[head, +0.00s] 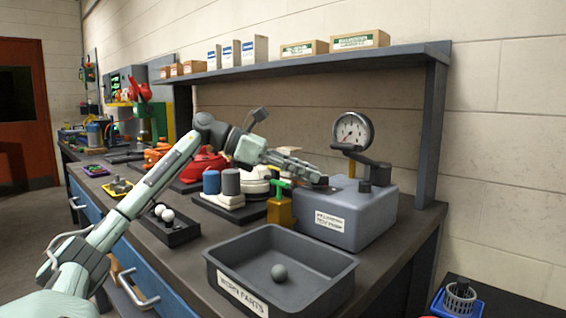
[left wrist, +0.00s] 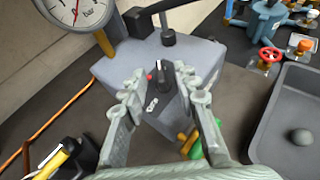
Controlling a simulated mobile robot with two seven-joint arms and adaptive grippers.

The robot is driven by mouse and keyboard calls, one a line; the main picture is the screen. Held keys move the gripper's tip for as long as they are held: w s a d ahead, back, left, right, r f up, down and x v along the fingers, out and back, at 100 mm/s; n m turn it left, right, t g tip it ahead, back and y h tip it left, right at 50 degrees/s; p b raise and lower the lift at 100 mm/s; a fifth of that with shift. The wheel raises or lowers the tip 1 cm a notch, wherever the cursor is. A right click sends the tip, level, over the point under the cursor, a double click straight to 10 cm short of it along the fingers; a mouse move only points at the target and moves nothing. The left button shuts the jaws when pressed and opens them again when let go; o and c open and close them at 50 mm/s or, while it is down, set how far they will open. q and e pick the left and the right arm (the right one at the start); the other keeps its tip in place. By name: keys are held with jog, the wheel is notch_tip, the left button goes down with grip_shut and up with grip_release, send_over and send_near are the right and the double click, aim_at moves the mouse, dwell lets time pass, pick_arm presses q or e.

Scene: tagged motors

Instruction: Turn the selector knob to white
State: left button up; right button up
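The selector knob (left wrist: 161,76) is a small black knob on the grey test box (left wrist: 195,58) in the left wrist view. A red mark (left wrist: 150,76) sits beside it, and a small pale mark (left wrist: 152,104) lies below it. My left gripper (left wrist: 165,92) is open, with one finger on each side of the knob and gaps visible between. I cannot tell how deep the fingertips reach. In the head view the left gripper (head: 318,174) is at the left top edge of the box (head: 365,210), largely hiding the knob. My right gripper is not in view.
A round gauge (head: 352,132) stands on the box. A grey bin (head: 335,268) with a ball (head: 279,272) is in front. A green-handled yellow valve (head: 280,208) stands just left of the box. A shelf (head: 300,68) with several cartons runs above the bench.

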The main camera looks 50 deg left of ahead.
pick_arm(q)
jog(key=v, duration=1)
jog(key=shift+s+f, duration=0.1)
